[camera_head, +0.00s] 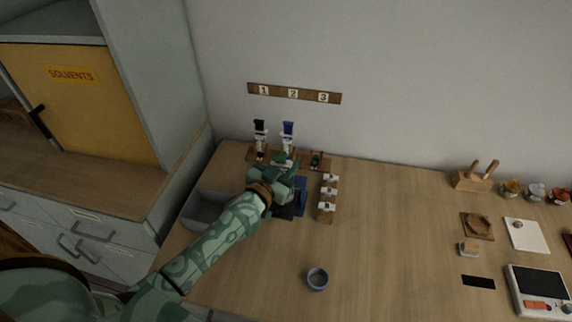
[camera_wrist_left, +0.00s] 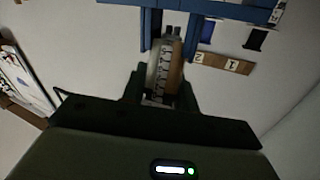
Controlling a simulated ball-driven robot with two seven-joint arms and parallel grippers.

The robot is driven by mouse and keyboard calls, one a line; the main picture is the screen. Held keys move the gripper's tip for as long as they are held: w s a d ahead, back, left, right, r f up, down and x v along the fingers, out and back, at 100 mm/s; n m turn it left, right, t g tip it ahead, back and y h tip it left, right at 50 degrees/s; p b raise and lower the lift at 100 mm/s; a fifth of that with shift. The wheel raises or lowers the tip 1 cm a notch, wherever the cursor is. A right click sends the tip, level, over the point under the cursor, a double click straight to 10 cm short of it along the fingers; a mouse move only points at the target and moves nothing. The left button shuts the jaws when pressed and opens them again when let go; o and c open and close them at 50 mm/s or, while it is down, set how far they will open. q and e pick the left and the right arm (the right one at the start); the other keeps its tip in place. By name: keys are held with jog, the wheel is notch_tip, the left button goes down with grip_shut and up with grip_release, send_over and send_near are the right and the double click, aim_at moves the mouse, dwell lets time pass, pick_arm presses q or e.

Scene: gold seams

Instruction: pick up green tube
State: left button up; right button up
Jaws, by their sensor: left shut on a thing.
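My left gripper (camera_head: 287,186) is low over the back of the bench, beside the small wooden stands. In the left wrist view, the gripper (camera_wrist_left: 163,92) is shut on a pale, narrow tube-like thing (camera_wrist_left: 163,72) with dark markings. Its colour is unclear there. In the head view, a green patch (camera_head: 279,158) shows just beyond the gripper; I cannot tell whether it belongs to the held thing. A dark green thing (camera_head: 315,158) sits in the right wooden stand. A black-topped tube (camera_head: 260,138) and a blue-topped tube (camera_head: 288,138) stand upright to its left. My right gripper is out of view.
A wall strip (camera_head: 294,93) carries the numbers 1, 2 and 3. A grey bin (camera_head: 204,210) is left of my arm. A blue thing (camera_head: 301,197) and small blocks (camera_head: 328,192) are close right. A round cup (camera_head: 317,279) stands in front. The middle right bench is clear.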

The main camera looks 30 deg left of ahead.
pick_arm(q)
notch_tip(320, 180, up, 3)
jog(key=shift+r+p, duration=0.1)
jog(key=shift+p, duration=0.7)
jog(key=s+r+p, duration=0.2)
jog(key=s+d+r+p, duration=0.1)
jog(key=s+r, duration=0.1)
jog(key=r, duration=0.1)
jog(key=shift+s+d+r+p, duration=0.15)
jog(key=shift+s+r+p, duration=0.1)
jog(key=shift+p, duration=0.1)
jog(key=s+d+r+p, duration=0.2)
jog(key=s+r, duration=0.1)
jog(key=s, duration=0.5)
jog(key=shift+w+a+f+n+g+p, duration=0.2)
jog(key=shift+w+a+f+g, duration=0.7)
jog(key=shift+w, duration=1.5)
jog(key=shift+w+a+f+n+g+p, duration=0.25)
jog(key=shift+w+f+g, duration=0.8)
jog(key=shift+w+f, duration=1.15)
jog(key=shift+w+a+f+n+g+p, duration=0.2)
jog(key=shift+w+a+f+g, duration=0.7)
jog(key=shift+w, duration=1.65)
jog(key=shift+d+f, duration=0.25)
jog(key=shift+f, duration=0.05)
jog(key=shift+f+p, duration=0.35)
